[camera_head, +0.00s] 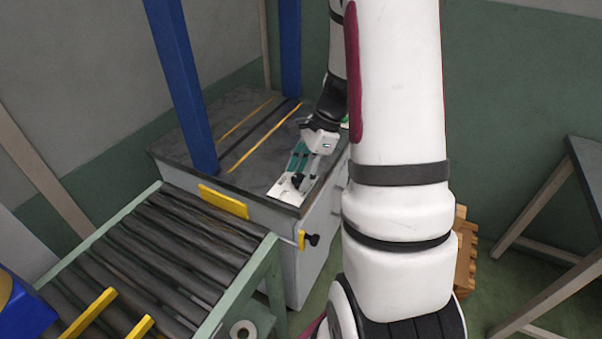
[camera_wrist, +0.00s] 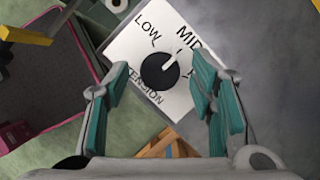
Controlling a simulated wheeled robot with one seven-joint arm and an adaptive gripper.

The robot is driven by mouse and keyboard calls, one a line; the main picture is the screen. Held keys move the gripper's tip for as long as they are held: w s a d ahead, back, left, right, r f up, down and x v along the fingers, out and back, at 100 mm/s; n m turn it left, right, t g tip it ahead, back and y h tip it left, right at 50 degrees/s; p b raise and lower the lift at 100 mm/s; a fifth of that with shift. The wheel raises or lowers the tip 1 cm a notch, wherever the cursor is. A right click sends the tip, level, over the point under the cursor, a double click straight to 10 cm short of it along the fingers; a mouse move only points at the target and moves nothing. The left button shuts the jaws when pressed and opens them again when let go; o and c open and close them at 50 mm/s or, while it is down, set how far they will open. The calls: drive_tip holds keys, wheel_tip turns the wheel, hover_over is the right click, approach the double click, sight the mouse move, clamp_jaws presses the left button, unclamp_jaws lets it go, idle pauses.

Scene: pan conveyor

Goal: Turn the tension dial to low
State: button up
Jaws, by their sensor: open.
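The tension dial (camera_wrist: 160,71) is a round black knob on a white panel (camera_wrist: 125,47) printed with LOW, MID and TENSION. Its pale pointer line aims up and right, toward the MID side; LOW is up and left of the knob. In the head view, the panel (camera_head: 280,188) lies on the front corner of the grey cabinet top. My gripper (camera_wrist: 159,66) is open, with its teal fingers on either side of the knob. I cannot tell whether they touch it. In the head view my gripper (camera_head: 303,163) reaches down over the panel, and the dial is partly hidden.
A roller conveyor (camera_head: 150,245) with yellow guides runs up to the grey cabinet (camera_head: 318,235). Blue posts (camera_head: 180,85) rise from the cabinet top. A black knob (camera_head: 312,240) sticks out at its front side. A wooden pallet (camera_head: 466,250) and a dark table (camera_head: 590,165) stand at right.

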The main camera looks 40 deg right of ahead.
drive_tip(key=shift+c, duration=0.5)
drive_tip(key=c, duration=1)
drive_tip(key=shift+n, duration=0.3)
drive_tip(key=n+g+p, duration=0.1)
drive_tip(key=n, duration=0.1)
drive_tip(key=n+g+p, duration=0.1)
drive_tip(key=n, duration=0.2)
drive_tip(key=shift+w+y, duration=0.2)
drive_tip(key=shift+y, duration=0.1)
drive_tip(key=n+g+p, duration=0.1)
drive_tip(key=n, duration=0.2)
drive_tip(key=n+g, duration=0.1)
drive_tip(key=n, duration=0.2)
drive_tip(key=shift+w+h+p, duration=0.2)
drive_tip(key=shift+h+p, duration=0.2)
drive_tip(key=shift+n+g, duration=0.3)
drive_tip(key=o, duration=1.1)
